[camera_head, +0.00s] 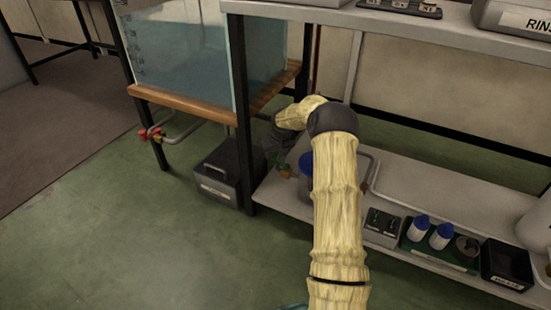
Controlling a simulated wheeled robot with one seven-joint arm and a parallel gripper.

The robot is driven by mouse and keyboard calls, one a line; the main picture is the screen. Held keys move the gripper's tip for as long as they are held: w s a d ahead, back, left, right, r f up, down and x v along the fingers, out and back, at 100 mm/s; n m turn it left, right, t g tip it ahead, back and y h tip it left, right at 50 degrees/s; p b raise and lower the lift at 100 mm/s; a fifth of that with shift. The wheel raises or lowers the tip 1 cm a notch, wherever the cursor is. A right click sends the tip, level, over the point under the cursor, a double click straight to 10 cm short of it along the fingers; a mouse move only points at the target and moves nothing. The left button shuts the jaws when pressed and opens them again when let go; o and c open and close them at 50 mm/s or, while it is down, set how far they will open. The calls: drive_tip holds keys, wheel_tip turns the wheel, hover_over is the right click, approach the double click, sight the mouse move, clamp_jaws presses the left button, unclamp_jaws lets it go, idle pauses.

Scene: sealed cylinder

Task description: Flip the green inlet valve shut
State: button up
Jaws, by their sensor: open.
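The green inlet valve (284,169) is small and sits just above the lower shelf, left of my yellow-sleeved arm. Its handle angle is too small to read. My gripper (272,152) is the dark end of the arm, just above and left of the valve, beside the dark table leg. Its fingers are open but hard to make out against the dark background. I cannot tell whether they touch the valve. My forearm hides part of the shelf and the pipework right of the valve.
A water tank (185,50) stands on a wooden board (200,108), with a red valve (150,133) below its left side. A black box (222,178) is on the floor. Blue-capped bottles (441,236) and small boxes fill the lower shelf's (430,195) front. Green floor is clear at left.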

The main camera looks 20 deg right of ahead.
drive_tip(key=shift+w+f, duration=0.15)
drive_tip(key=shift+f, duration=0.1)
drive_tip(key=c, duration=1)
